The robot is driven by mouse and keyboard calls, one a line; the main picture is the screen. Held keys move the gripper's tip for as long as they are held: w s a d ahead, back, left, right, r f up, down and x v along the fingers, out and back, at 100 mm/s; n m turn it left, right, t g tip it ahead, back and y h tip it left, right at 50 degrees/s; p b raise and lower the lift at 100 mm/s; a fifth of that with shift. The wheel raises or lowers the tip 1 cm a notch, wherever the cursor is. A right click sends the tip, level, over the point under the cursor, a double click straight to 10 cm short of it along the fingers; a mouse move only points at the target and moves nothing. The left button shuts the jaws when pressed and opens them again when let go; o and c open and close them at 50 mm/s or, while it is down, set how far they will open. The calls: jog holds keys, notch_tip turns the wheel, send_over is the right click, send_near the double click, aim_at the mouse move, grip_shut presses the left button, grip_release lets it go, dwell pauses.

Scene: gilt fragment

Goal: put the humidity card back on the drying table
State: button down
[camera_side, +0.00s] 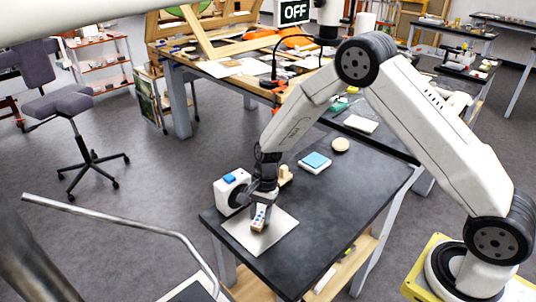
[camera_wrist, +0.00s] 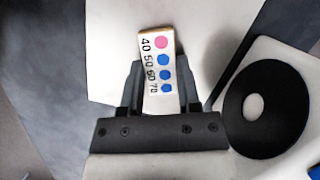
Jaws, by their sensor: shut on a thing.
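The humidity card (camera_wrist: 156,58) is white with a pink dot, blue dots and the numbers 40, 50, 60 and 70. My gripper (camera_wrist: 160,92) is shut on it, and its lower end sits between the fingers. In the side view my gripper (camera_side: 262,206) points down and holds the card (camera_side: 258,221) over a pale square sheet (camera_side: 276,232). The sheet lies on the near left corner of a dark-topped table (camera_side: 345,195). I cannot tell whether the card touches the sheet.
A white box (camera_side: 222,192) with a blue top and black round face stands close left of my gripper. Behind are a small wooden block (camera_side: 286,177), a blue-topped white item (camera_side: 314,163) and a cream disc (camera_side: 341,145). The table's right part is clear.

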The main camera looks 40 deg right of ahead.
jog(key=shift+r, duration=0.15)
jog(key=shift+r, duration=0.55)
jog(key=s+d+r, duration=0.1)
jog(key=s+r, duration=1)
jog(key=s, duration=0.3)
jog(key=shift+d+r, duration=0.25)
jog(key=shift+d, duration=0.1)
jog(key=s+d+m, duration=0.1)
jog(key=d+m, duration=0.1)
jog(key=d, duration=0.4)
jog(key=s+d+m+t, duration=0.1)
jog(key=d+m, duration=0.1)
jog(key=d, duration=0.3)
jog(key=shift+s+d+f+m, duration=0.2)
jog(key=shift+s+d+m, duration=0.05)
jog(key=shift+d+m, duration=0.1)
